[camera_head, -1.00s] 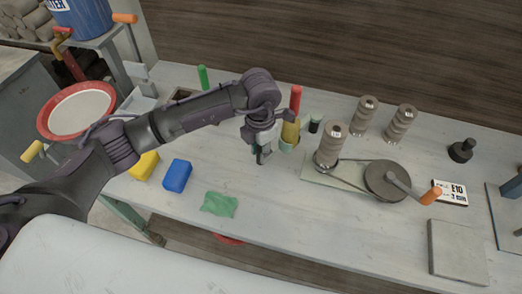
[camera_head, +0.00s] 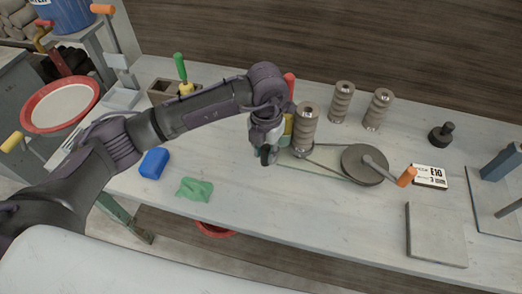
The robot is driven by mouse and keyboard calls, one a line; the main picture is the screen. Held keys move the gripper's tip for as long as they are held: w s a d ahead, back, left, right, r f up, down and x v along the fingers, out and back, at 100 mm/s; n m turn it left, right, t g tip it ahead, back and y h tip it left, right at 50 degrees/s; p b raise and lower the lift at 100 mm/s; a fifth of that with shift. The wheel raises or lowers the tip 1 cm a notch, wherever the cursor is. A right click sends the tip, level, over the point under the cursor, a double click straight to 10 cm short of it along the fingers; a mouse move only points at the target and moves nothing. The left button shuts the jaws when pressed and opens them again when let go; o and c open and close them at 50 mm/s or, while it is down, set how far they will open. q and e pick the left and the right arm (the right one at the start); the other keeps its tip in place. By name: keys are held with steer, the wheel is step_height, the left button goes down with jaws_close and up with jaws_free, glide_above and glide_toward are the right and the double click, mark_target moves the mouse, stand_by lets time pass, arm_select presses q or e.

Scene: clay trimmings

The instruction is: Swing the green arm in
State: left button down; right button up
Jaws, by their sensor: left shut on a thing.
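My left gripper (camera_head: 267,155) reaches in from the left and points down just left of the winder at the middle of the table. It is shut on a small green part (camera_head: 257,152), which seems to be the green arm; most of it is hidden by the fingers. The winder has a pale board (camera_head: 325,171), a ribbed grey-brown spool (camera_head: 306,128) at its left end, and a grey wheel (camera_head: 364,163) with an orange-knobbed crank (camera_head: 406,177). A belt runs between spool and wheel. My right gripper is not in view.
Two more spools (camera_head: 341,103) stand behind the winder. A red-topped thing (camera_head: 290,82) is partly hidden behind my gripper. A blue block (camera_head: 154,163) and green cloth (camera_head: 194,189) lie to the left. A grey slab (camera_head: 436,234) and E10 card (camera_head: 430,176) lie right. The front middle is clear.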

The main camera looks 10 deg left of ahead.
arm_select(q)
steer(key=shift+d, duration=0.35)
steer(key=c, duration=0.9)
jaws_free()
steer(key=shift+d, duration=0.2)
steer(key=shift+a+r, duration=0.15)
steer(key=shift+r, duration=0.15)
step_height(320, 180, up, 12)
steer(key=shift+f, duration=0.25)
